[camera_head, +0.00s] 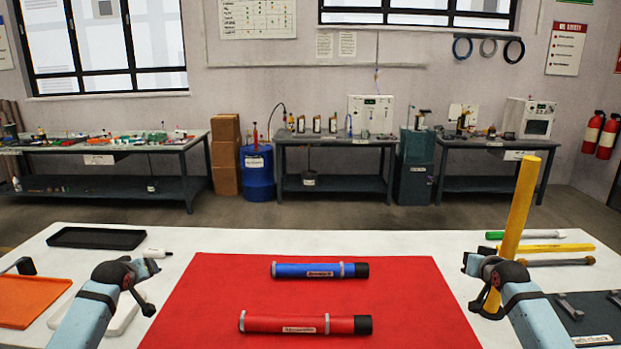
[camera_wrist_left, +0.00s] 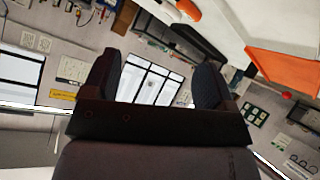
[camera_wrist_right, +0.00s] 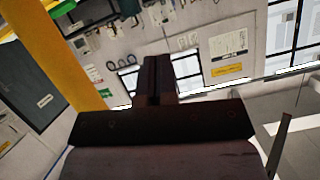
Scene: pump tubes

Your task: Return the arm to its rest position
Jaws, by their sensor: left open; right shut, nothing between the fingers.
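My left gripper (camera_head: 150,284) is open and empty above the left part of the white table, left of the red mat. Its two spread fingers show in the left wrist view (camera_wrist_left: 155,75), with nothing between them. My right gripper (camera_head: 470,264) is raised near the right edge of the red mat. Its fingers are together and empty in the right wrist view (camera_wrist_right: 158,75). A blue tube (camera_head: 300,270) and a red tube (camera_head: 285,323), both with black ends, lie on the red mat (camera_head: 400,300), apart from both grippers.
A slanted yellow bar (camera_head: 520,200) rises beside my right gripper; its contact cannot be told. Another yellow bar (camera_head: 555,248), a green-and-white marker (camera_head: 530,234) and a dark mat (camera_head: 595,312) lie right. A black tray (camera_head: 97,238) and orange tray (camera_head: 25,305) lie left.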

